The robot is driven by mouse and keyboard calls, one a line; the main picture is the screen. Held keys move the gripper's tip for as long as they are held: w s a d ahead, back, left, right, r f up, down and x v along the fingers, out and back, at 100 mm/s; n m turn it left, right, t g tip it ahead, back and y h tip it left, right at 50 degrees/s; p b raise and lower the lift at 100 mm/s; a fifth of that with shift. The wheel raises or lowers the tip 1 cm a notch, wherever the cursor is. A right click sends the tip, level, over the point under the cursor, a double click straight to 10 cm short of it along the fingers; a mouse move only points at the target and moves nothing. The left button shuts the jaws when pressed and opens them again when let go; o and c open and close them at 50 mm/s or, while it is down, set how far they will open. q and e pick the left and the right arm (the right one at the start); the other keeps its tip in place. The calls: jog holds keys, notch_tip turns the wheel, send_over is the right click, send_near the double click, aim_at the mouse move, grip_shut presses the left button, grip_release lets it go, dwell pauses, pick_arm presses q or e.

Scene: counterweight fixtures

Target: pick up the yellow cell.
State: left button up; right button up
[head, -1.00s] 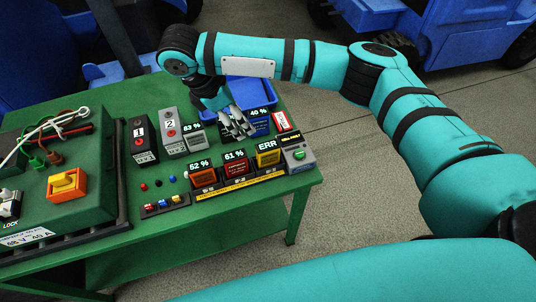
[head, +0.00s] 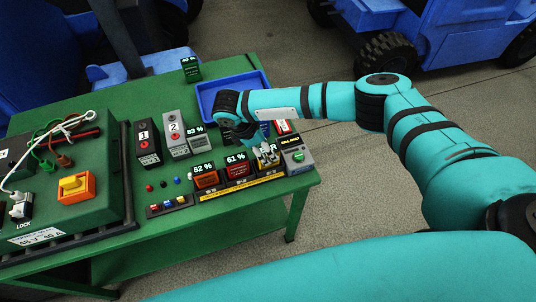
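The yellow cell (head: 266,161) sits in the right end of the front row of the charger rack, under a display partly covered by my gripper. My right gripper (head: 266,153) points down at it, its light fingers at the cell's top. Whether the fingers touch or grip the cell cannot be told. The cell still appears to be in its slot. My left gripper is not in view.
A grey box with a green button (head: 297,156) stands close on the right. A blue tray (head: 207,97) lies behind.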

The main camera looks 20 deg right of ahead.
jog(key=shift+x, duration=1.25)
jog(key=shift+r, duration=0.1)
grip_shut()
